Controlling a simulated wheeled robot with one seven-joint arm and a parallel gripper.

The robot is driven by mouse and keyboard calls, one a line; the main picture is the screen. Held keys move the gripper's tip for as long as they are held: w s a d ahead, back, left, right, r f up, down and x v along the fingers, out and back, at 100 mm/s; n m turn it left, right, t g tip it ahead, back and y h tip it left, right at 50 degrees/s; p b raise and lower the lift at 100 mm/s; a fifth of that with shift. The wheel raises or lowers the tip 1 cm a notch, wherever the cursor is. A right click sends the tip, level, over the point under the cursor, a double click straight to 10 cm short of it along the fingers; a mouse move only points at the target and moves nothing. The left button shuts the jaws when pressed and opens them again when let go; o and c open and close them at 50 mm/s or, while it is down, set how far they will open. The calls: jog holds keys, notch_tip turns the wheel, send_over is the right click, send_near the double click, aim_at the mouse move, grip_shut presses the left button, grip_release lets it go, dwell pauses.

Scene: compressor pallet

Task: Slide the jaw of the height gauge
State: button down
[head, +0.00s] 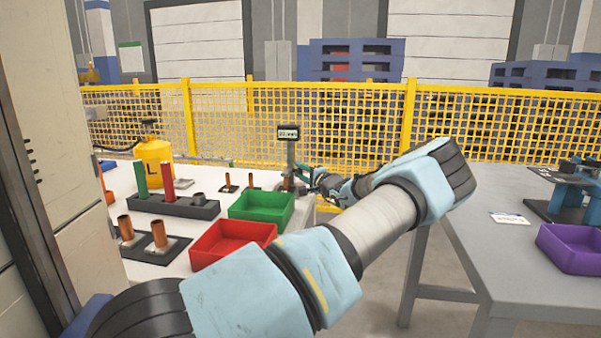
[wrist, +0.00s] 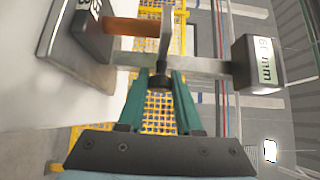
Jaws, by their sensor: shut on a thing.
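The height gauge stands at the far end of the left table, with its display box (head: 288,132) on top of an upright post (head: 291,158). In the wrist view it appears sideways, with its display (wrist: 259,63) at right and its base (wrist: 93,35) at left. A copper tube (wrist: 132,26) stands on the base. The grey jaw (wrist: 167,32) crosses the post at the tube's upper end and seems to touch it. My gripper (wrist: 161,82), with green fingers, is shut on the jaw's dark round knob (wrist: 161,88). The display reading is not clear.
A green tray (head: 262,207) and a red tray (head: 232,243) sit on the left table, near a dark rack (head: 172,206) and copper tubes (head: 159,235). A grey table (head: 480,240) with a purple tray (head: 570,249) is at right. A yellow mesh fence (head: 350,115) runs behind.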

dwell(0.8)
jog(key=shift+r, duration=2)
jog(key=c, duration=0.6)
grip_release()
jog(key=v, duration=1.1)
